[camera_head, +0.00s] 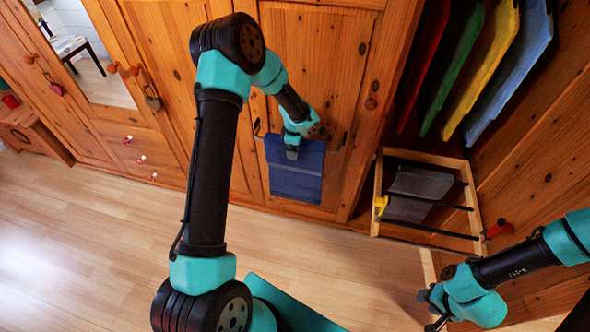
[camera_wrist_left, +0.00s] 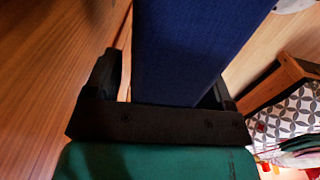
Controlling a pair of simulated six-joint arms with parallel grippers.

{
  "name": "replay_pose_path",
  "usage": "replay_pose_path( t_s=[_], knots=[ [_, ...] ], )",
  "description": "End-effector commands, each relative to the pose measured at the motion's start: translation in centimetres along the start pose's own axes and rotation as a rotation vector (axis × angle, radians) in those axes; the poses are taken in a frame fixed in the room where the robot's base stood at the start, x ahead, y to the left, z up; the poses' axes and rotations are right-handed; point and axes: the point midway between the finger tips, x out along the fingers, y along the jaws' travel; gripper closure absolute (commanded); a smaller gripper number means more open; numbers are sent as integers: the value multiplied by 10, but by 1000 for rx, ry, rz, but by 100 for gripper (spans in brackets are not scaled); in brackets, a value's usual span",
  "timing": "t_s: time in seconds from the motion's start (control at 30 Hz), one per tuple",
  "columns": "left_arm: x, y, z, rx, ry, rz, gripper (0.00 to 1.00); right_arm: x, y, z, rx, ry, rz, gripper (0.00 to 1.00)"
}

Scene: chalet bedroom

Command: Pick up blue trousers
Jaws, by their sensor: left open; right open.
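The blue trousers (camera_head: 296,182) hang folded and flat against the wooden wardrobe door, from a holder whose end shows beside my gripper. My left gripper (camera_head: 292,150) is at their upper part, in front of the cloth. In the left wrist view the blue cloth (camera_wrist_left: 190,45) fills the space between the two fingers of the left gripper (camera_wrist_left: 165,85), which stand apart on either side of it. Whether the fingers touch the cloth cannot be told. My right gripper (camera_head: 433,308) is open and empty at the lower right, well away from the trousers.
A wooden pull-out rack (camera_head: 428,232) with dark bars holds grey cloth (camera_head: 417,190), right of the trousers. Red, green, yellow (camera_head: 484,68) and light blue garments hang above it. Wardrobe doors (camera_head: 165,60) stand close behind the trousers. The wooden floor (camera_head: 90,245) at left is clear.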

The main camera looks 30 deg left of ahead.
Motion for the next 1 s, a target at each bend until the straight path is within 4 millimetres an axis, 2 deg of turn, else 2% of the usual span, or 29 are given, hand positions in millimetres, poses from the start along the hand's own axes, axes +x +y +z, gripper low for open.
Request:
replay_pose_path(
  t_s=[0.3, 1.0],
  knots=[
    [0, 0, 0, 0, 0, 0, 24, 0, 0, 0, 0, 0, 0, 57],
    [0, 0, 0, 1, 0, 0, 91, 0, 0, 0, 0, 0, 0, 57]
  ],
)
